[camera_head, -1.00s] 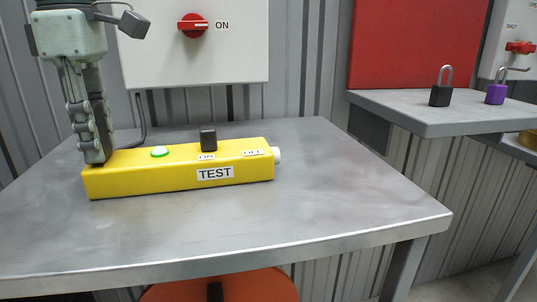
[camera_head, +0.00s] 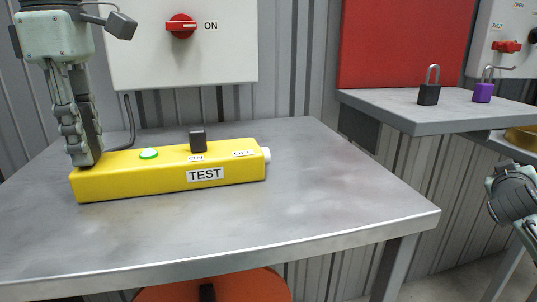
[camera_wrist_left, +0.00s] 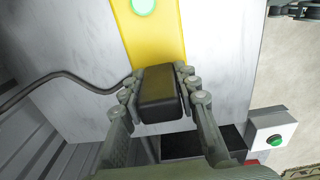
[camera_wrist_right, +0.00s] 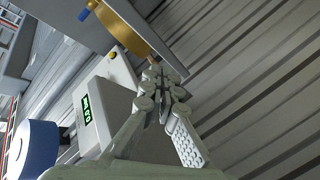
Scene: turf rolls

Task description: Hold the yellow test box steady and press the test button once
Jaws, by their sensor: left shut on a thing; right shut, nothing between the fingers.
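The yellow test box (camera_head: 140,185) lies on the metal table. Its top has a green round button (camera_head: 149,153), a black switch block (camera_head: 197,140) and ON and OFF labels; a white round piece (camera_head: 267,155) sticks out of its right end. My left gripper (camera_head: 86,158) is at the box's left end. In the left wrist view (camera_wrist_left: 158,90) it is shut on a dark block (camera_wrist_left: 158,100) at the end of the yellow box. My right gripper (camera_wrist_right: 165,90) is shut and empty, away from the box; part of my right arm shows at the head view's right edge.
The metal table (camera_head: 290,200) is clear in front of and right of the box. A panel with a red ON switch (camera_head: 182,26) stands behind. A grey shelf (camera_head: 400,110) at right carries a black padlock (camera_head: 429,90) and a purple padlock (camera_head: 483,90). A cable (camera_wrist_left: 60,80) runs beside the box.

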